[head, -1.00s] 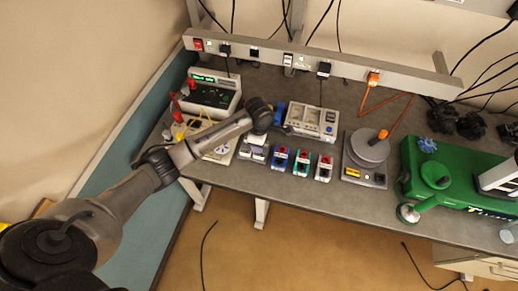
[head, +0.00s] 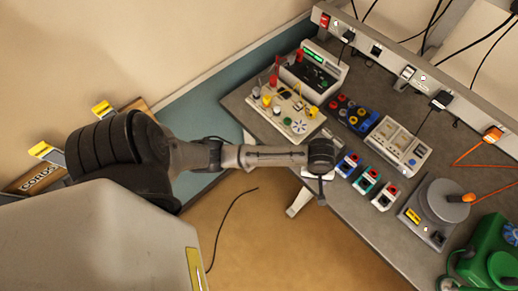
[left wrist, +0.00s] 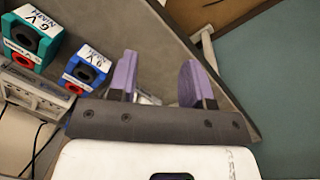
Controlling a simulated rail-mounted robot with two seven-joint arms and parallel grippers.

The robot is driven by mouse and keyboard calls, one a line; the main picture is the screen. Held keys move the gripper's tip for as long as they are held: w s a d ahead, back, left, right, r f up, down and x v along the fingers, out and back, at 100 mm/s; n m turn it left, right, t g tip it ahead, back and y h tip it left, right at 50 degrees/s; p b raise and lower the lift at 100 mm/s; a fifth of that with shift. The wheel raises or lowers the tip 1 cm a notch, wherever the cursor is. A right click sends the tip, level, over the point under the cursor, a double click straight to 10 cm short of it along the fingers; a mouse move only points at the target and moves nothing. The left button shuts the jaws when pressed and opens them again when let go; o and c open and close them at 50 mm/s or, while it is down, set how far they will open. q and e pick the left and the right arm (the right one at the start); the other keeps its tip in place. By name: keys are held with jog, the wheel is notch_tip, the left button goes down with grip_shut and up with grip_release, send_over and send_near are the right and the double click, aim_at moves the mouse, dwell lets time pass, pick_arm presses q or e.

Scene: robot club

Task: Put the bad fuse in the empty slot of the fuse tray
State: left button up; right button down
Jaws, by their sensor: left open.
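My left gripper (head: 321,190) hangs over the front edge of the bench in the head view. In the left wrist view its two purple fingers (left wrist: 160,80) are wide apart, with nothing held between them. A small pale object (left wrist: 147,98) shows partly behind the fingers near the bench edge. In the head view a pale block (head: 312,173) lies mostly hidden under the gripper; I cannot tell whether it is the fuse tray. I cannot make out the bad fuse or an empty slot. My right gripper is not in view.
Blue (head: 348,164), teal (head: 367,181) and white (head: 385,197) battery boxes stand right of the gripper. Behind them is a pale instrument (head: 398,146). A round-topped station (head: 441,203) and green machine (head: 492,253) stand farther right. A knobbed board (head: 285,112) stands at left.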

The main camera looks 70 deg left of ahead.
pick_arm(q)
jog(key=s+d+r+m+t, duration=0.1)
jog(key=s+m, duration=0.6)
jog(key=s, duration=0.3)
jog(key=s+d+r+m+t, duration=0.1)
jog(key=s+m, duration=0.6)
jog(key=s, duration=0.3)
jog(key=shift+s+r+y, duration=0.15)
jog(key=shift+r+y, duration=0.15)
jog(key=shift+r, duration=0.1)
